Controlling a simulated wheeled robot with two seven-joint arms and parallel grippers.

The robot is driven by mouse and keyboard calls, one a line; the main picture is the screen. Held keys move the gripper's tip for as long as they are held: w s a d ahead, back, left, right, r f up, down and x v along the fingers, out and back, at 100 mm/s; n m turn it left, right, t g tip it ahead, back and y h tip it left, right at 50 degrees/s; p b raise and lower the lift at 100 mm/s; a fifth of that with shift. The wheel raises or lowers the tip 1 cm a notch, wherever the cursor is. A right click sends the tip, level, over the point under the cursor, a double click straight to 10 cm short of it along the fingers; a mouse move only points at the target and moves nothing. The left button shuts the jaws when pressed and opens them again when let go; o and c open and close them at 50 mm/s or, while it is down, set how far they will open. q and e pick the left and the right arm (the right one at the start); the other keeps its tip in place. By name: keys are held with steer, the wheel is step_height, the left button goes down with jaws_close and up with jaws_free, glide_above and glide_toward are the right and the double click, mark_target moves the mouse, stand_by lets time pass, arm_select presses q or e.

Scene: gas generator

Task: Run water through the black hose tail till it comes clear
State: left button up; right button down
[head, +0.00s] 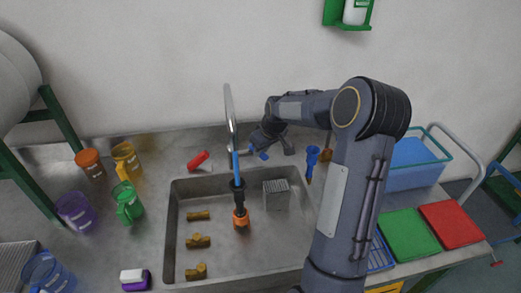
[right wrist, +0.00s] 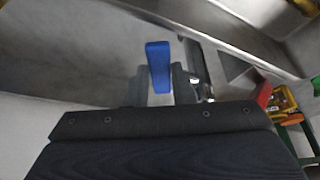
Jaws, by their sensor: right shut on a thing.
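The black hose tail (head: 238,192) is upright in the sink under the tall metal spout (head: 229,105), with an orange part (head: 240,218) at its lower end. A blue column (head: 235,165), which looks like running water, joins the spout's mouth to the hose tail's top. I cannot tell whether it is clear. My right gripper (head: 264,149) is behind the sink, right of the spout, shut on a blue tap lever (right wrist: 158,67). The lever stands between the fingers in the right wrist view. My left gripper is not in view.
The sink (head: 255,265) holds several brass fittings (head: 198,241) and a grey block (head: 276,194). Coloured cups and jugs (head: 128,203) stand on the left counter. A red piece (head: 199,161) lies behind the sink. Green and red boards (head: 410,234) and a blue bin (head: 413,163) are at right.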

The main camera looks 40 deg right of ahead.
steer(key=shift+d+n, duration=0.25)
steer(key=shift+n, duration=0.25)
steer(key=c, duration=1.2)
jaws_free()
steer(key=shift+c, duration=0.2)
steer(key=b+v, duration=0.1)
steer(key=v, duration=0.6)
steer(key=shift+d+r, duration=0.2)
steer(key=shift+r, duration=0.2)
steer(key=shift+s, duration=0.15)
